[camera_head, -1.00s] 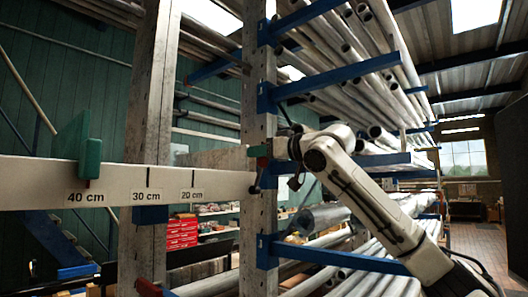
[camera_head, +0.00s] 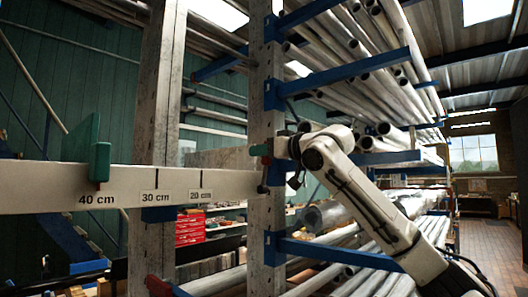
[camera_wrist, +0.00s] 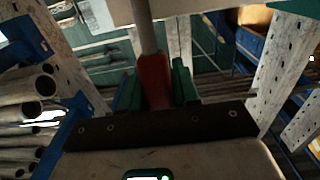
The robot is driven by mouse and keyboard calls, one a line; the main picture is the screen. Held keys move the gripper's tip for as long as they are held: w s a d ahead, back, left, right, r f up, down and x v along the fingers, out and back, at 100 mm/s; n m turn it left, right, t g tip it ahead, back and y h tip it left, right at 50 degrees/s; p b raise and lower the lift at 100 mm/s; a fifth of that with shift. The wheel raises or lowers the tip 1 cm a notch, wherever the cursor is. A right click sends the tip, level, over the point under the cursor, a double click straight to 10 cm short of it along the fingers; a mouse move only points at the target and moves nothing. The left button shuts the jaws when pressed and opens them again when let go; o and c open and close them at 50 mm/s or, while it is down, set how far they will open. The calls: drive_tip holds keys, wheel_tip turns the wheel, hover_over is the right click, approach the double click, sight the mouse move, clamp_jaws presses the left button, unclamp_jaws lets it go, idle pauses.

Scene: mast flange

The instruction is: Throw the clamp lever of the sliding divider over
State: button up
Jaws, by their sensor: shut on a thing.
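A white beam (camera_head: 225,185) with 40, 30 and 20 cm marks runs across the left of the head view. A green block (camera_head: 100,162) with a green plate (camera_head: 80,140) sits on it near the 40 cm mark. My gripper (camera_head: 266,153) is at the beam's right end, in front of a worn post. In the wrist view the red handle (camera_wrist: 153,80) of the lever, on a grey rod (camera_wrist: 144,25), stands between the green fingers of my gripper (camera_wrist: 156,92), which is shut on it. The lever's pivot is not clear in either view.
The worn upright post (camera_head: 267,215) with blue rack arms (camera_head: 345,75) stands close behind my gripper. Several long metal pipes (camera_head: 375,45) lie on those arms at right. Red boxes (camera_head: 190,230) stand on shelving behind the beam. Open floor (camera_head: 490,245) shows at far right.

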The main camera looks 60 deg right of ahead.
drive_tip(key=o, duration=0.7)
drive_tip(key=shift+f, duration=0.1)
drive_tip(key=shift+c, duration=0.2)
drive_tip(key=b+v, duration=0.2)
drive_tip(key=v, duration=0.6)
drive_tip(key=shift+d, duration=0.1)
idle(0.4)
